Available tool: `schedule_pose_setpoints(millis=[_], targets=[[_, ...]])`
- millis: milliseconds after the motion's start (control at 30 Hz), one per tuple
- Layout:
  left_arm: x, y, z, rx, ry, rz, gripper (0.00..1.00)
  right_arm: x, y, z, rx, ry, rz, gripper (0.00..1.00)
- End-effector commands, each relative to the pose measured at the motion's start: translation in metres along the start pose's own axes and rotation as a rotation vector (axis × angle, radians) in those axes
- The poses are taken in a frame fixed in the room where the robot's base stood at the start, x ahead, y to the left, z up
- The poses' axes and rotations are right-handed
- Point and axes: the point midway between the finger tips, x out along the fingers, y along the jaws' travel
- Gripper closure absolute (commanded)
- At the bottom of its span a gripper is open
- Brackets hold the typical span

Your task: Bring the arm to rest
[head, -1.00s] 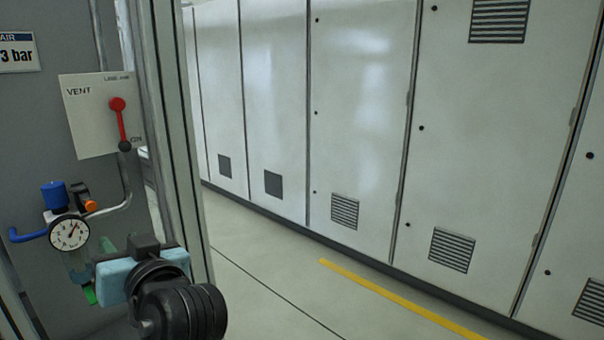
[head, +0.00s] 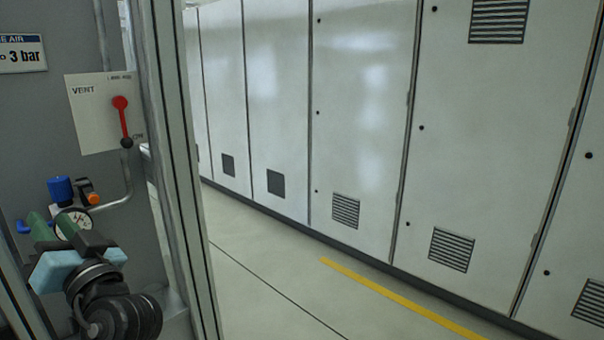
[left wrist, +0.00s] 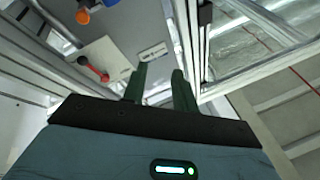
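My left gripper (head: 53,222) is at the lower left of the head view, in front of the grey panel, and partly covers the pressure gauge (head: 76,219). Its two dark green fingers point away from me and stand apart. In the left wrist view the fingers (left wrist: 159,78) also show a gap with nothing between them. The red lever (head: 123,120) on the white vent plate (head: 92,132) is above the gripper and clear of it; its red end is at the top. My right gripper is not in view.
A blue knob (head: 61,189) and an orange fitting (head: 86,186) sit just above the gripper. A metal frame post (head: 178,150) stands right of the panel. Tall white cabinets (head: 365,120) line the back. The floor (head: 255,265) between is clear, with a yellow line (head: 380,290).

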Motion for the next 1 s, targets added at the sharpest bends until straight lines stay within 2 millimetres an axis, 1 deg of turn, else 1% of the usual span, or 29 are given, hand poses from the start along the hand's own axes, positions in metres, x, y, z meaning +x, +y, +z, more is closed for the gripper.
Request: schedule_pose_setpoints(millis=[33, 100, 333, 367, 400, 567, 600, 667, 700, 767, 800, 867, 900, 967, 1000], targets=[[0.007, -0.006, 0.001, 0.027, 0.025, -0.026, 0.71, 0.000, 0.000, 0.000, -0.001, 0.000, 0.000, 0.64], [0.014, -0.014, 0.001, 0.058, 0.053, -0.056, 0.71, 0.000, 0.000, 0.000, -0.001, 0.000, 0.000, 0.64], [0.034, -0.036, 0.001, 0.146, 0.133, -0.141, 0.71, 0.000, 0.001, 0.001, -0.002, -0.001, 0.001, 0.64], [0.032, -0.028, 0.006, 0.164, 0.136, -0.114, 0.71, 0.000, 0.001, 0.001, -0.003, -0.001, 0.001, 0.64], [0.029, -0.013, 0.014, 0.188, 0.137, -0.061, 0.71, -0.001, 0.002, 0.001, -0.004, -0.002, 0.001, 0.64], [0.018, 0.032, 0.046, 0.273, 0.155, 0.113, 0.71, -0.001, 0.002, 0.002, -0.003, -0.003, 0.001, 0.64], [0.013, 0.044, 0.056, 0.294, 0.159, 0.162, 0.71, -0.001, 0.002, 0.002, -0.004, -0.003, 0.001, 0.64], [0.005, 0.062, 0.072, 0.323, 0.163, 0.238, 0.71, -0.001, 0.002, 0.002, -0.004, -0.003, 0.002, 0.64], [-0.002, 0.075, 0.084, 0.342, 0.165, 0.295, 0.71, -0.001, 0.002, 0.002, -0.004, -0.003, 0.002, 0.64], [-0.014, 0.094, 0.105, 0.371, 0.165, 0.385, 0.71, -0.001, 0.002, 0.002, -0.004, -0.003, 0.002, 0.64], [-0.024, 0.107, 0.122, 0.390, 0.164, 0.453, 0.71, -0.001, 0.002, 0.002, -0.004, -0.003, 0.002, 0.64], [-0.043, 0.126, 0.149, 0.415, 0.160, 0.563, 0.71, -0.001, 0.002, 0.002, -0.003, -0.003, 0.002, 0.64], [-0.058, 0.138, 0.168, 0.427, 0.154, 0.638, 0.71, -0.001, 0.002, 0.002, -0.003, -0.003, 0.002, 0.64], [-0.080, 0.152, 0.197, 0.439, 0.142, 0.749, 0.71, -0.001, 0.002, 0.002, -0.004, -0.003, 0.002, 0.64], [-0.096, 0.159, 0.216, 0.443, 0.131, 0.820, 0.71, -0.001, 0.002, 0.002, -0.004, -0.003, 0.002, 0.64]])
